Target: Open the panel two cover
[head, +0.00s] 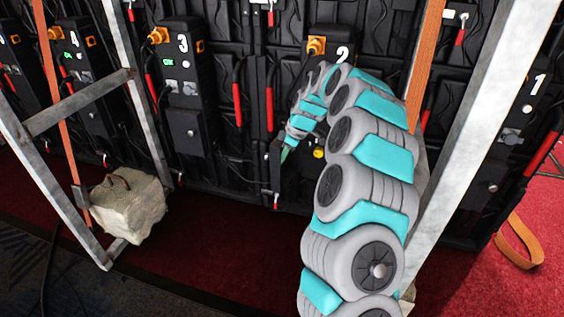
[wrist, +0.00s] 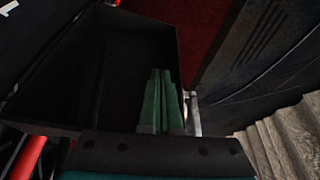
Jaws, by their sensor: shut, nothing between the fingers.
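Panel two, marked by a white "2" (head: 342,52), is on the dark wall behind my arm, which hides most of its lower part. Its cover (head: 275,165) appears as a narrow dark piece standing out from the wall, seen nearly edge-on and swung to the left. A yellow knob (head: 318,153) shows to the right of it. My gripper (head: 285,155) is beside the cover, on its right side. In the wrist view the cover looks like a hollow dark box (wrist: 60,85), and my green fingers (wrist: 160,98) are together and empty in front of its inside. Contact is unclear.
Panel three (head: 183,90) with its lower cover shut is to the left, and panel one (head: 515,125) is to the right. Metal frame posts (head: 480,130) and orange straps (head: 425,60) flank my arm. A stone-like weight (head: 128,208) sits on the left; red carpet lies in front.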

